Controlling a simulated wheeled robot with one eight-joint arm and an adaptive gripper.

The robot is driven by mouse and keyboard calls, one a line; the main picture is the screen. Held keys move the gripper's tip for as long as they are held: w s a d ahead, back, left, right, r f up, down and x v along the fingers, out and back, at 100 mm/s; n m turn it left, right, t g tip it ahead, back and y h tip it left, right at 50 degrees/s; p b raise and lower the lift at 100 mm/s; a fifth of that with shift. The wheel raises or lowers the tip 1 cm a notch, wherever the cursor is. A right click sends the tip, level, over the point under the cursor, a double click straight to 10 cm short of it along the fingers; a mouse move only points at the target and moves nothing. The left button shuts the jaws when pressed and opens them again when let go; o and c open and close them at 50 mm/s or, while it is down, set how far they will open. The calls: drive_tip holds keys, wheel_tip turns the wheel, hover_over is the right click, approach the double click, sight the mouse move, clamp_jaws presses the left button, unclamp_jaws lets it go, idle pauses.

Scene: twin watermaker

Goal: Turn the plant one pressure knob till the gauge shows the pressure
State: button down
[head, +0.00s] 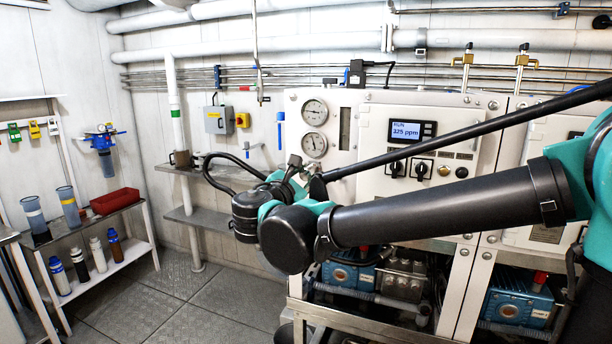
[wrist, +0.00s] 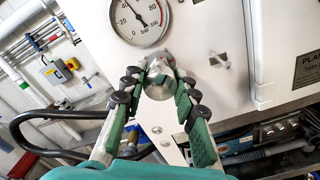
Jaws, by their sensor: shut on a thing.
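In the wrist view my gripper (wrist: 155,92) is shut on a silvery metal knob (wrist: 160,78), with one green-padded finger on each side of it. The knob sits on the white panel just below a round pressure gauge (wrist: 139,18) marked in bar, whose upper part is cut off by the frame. In the head view two round gauges, the upper (head: 315,110) and the lower (head: 314,145), are on the panel's left part. My gripper (head: 299,164) is just below the lower gauge there, and my arm hides most of the knob.
A lit display (head: 407,130) reads RUN and 325 ppm, with black switches (head: 396,168) beneath it. A plate (wrist: 309,68) starting "PLAN" is at the right in the wrist view. A shelf (head: 120,202) with bottles and a red tray (head: 115,201) stands left; the floor (head: 200,300) between is clear.

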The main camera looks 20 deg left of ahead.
drive_tip(key=m, duration=0.4)
drive_tip(key=shift+m, duration=0.3)
idle(0.3)
drive_tip(key=c, duration=1.2)
unclamp_jaws()
drive_tip(key=shift+o, duration=0.2)
drive_tip(key=shift+s, duration=0.1)
drive_tip(key=s, duration=1.1)
drive_tip(key=shift+s+a, duration=0.4)
drive_tip(key=shift+a, duration=0.05)
